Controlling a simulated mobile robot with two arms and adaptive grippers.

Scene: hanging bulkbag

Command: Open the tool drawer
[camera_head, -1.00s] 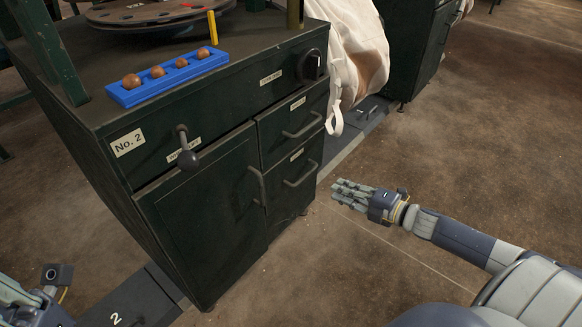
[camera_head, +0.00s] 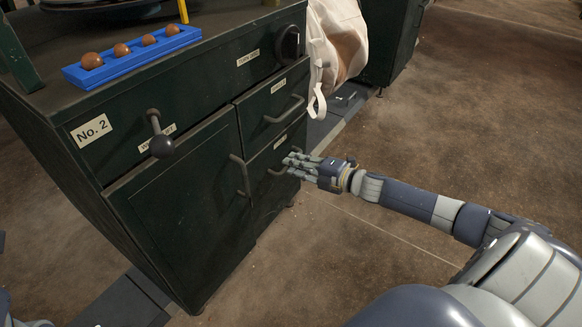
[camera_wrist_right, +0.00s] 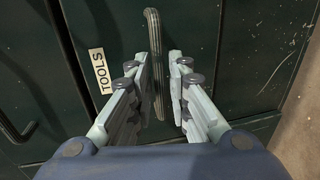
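The tool drawer (camera_head: 268,198) is the lower right drawer of the dark green cabinet and looks shut. In the right wrist view its white TOOLS label (camera_wrist_right: 100,71) and grey bar handle (camera_wrist_right: 153,45) show. In the head view the handle (camera_head: 276,171) is partly hidden by my fingers. My right gripper (camera_head: 290,164) is at the drawer front. It is open in the right wrist view (camera_wrist_right: 164,85), with the bar lying between its fingers, nearer the left one. I cannot tell whether they touch. Only a sliver of my left arm shows at the lower left edge.
Above is another drawer with its own handle (camera_head: 285,110). Left of it is a cabinet door (camera_head: 180,205) with a vertical handle (camera_head: 241,178). A lever knob (camera_head: 161,146) sticks out. A white bag (camera_head: 338,45) hangs behind. The floor at right is free.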

